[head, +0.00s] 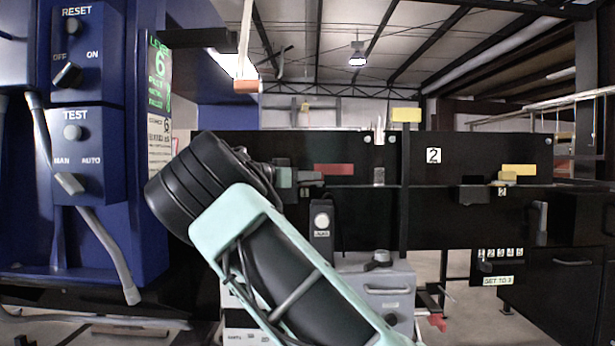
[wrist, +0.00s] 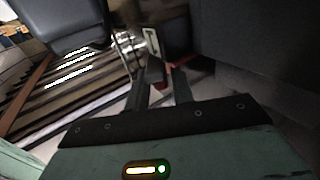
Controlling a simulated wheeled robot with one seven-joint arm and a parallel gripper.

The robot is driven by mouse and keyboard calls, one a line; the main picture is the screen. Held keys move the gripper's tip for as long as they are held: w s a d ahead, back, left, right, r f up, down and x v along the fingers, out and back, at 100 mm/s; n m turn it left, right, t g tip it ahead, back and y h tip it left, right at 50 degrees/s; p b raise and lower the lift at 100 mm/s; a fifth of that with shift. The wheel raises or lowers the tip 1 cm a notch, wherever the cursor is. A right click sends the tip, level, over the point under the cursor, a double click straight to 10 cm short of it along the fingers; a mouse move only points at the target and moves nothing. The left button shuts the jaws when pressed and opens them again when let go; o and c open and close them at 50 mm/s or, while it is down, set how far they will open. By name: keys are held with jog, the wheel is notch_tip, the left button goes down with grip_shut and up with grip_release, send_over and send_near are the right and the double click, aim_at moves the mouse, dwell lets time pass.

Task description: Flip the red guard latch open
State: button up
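My gripper (head: 318,179) reaches out to the right from behind my thick black arm joint, in front of the black conveyor housing. In the wrist view its two dark fingers (wrist: 166,72) stand apart with a narrow gap. A small dark red piece (wrist: 161,87) shows in or beyond that gap; I cannot tell whether the fingers touch it. In the head view a red plate (head: 333,169) is on the housing just beyond the gripper, and a red part (head: 437,321) sits low to the right of the grey box. I cannot tell which red piece is the guard latch.
A blue cabinet (head: 88,235) with RESET and TEST switches stands at left. A grey box (head: 377,290) with a knob and handle is below the gripper. The black housing (head: 450,220) spans the back, with yellow tags. An orange-ended pull (head: 245,86) hangs above.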

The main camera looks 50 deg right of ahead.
grip_shut()
jog(key=shift+f+b, duration=0.1)
jog(key=shift+b, duration=0.35)
jog(key=n+t+b, duration=0.1)
jog(key=b, duration=0.1)
jog(key=t+b, duration=0.1)
jog(key=b, duration=0.2)
jog(key=shift+s+a+f+n+t+h+b, duration=0.1)
jog(key=shift+s+f+n+t+h+b, duration=0.2)
jog(key=shift+f+n+h, duration=0.1)
jog(key=s+n+t+y+b, duration=0.1)
jog(key=n+t+b, duration=0.2)
jog(key=t+b, duration=0.2)
jog(key=s+n+t+y+b, duration=0.1)
jog(key=n+t+b, duration=0.2)
jog(key=b, duration=0.7)
jog(key=s+d+n+t+y+b, duration=0.1)
jog(key=n+t+y+b, duration=0.1)
jog(key=t+b, duration=0.4)
jog(key=shift+r+n+t+b, duration=0.4)
jog(key=shift+n+b, duration=0.5)
jog(key=shift+b, duration=0.05)
